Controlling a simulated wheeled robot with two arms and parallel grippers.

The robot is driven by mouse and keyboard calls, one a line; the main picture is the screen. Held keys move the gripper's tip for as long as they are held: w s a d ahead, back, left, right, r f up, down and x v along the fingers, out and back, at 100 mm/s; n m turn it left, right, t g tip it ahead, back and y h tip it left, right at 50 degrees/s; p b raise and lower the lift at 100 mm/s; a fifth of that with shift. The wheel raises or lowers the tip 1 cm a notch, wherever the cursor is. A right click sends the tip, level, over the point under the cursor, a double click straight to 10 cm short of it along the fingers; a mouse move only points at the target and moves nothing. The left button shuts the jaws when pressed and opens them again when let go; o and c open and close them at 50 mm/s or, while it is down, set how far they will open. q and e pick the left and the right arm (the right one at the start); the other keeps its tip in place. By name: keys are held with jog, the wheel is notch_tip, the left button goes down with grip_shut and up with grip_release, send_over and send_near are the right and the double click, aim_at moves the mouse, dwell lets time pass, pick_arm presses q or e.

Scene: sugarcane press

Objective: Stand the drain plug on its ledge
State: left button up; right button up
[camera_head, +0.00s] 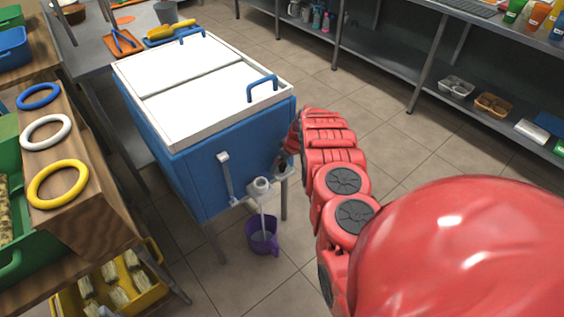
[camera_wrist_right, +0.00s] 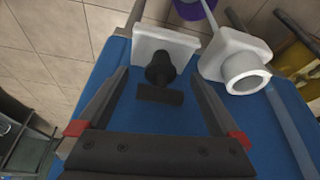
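The black drain plug (camera_wrist_right: 160,72), with a crossbar handle, is at the white ledge (camera_wrist_right: 143,45) on the blue cooler's front in the right wrist view. It appears upright on the ledge; its lower contact is hidden. My right gripper (camera_wrist_right: 160,82) is open, its fingers spread on either side of the plug with gaps. In the head view this gripper (camera_head: 284,160) is small and dark at the cooler's front right corner, partly hidden by my red arm. The white drain spout (camera_head: 261,186) is beside the ledge, with a pale stream falling from it. My left gripper is not in view.
The blue cooler (camera_head: 190,170) has white lids. A purple jug (camera_head: 263,240) stands on the floor under the spout. A wooden rack with rings (camera_head: 95,190) and a yellow crate (camera_head: 155,292) are at the left. The floor right of the cooler is clear.

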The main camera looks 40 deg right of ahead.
jog(key=shift+d+r, duration=0.15)
jog(key=shift+r, duration=0.45)
jog(key=a+p+v, duration=0.1)
jog(key=p+v, duration=0.3)
jog(key=v, duration=0.7)
jog(key=shift+s+d, duration=0.2)
jog(key=shift+d, duration=0.15)
